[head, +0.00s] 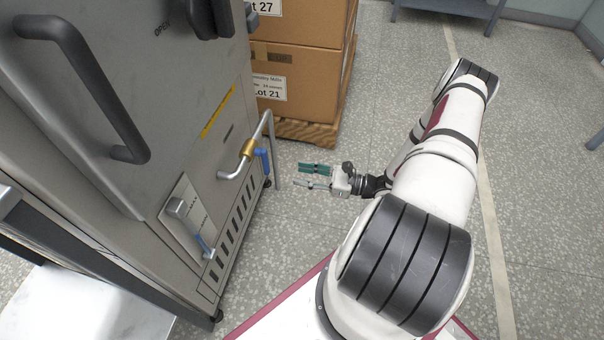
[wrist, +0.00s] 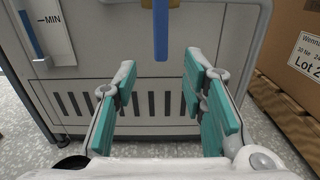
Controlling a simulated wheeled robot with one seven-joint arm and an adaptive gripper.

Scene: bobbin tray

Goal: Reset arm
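My gripper (head: 318,177) is at the end of my arm, above the speckled floor and to the right of the steel cabinet (head: 175,130) in the head view. Its green-padded fingers (wrist: 165,110) stand apart in the wrist view, with nothing between them. The wrist camera faces the lower front of the cabinet (wrist: 270,8) with its vent slots. A blue lever (wrist: 160,30) hangs ahead of the fingers, near the top middle of the wrist view. The lever also shows in the head view (head: 262,160), apart from my gripper.
A bent pipe with a brass fitting (head: 248,148) sticks out of the cabinet. A second blue handle (head: 204,246) is on the cabinet panel. Cardboard boxes (head: 300,75) stand on a wooden pallet (head: 308,133) behind. Open floor (head: 545,150) lies to the right.

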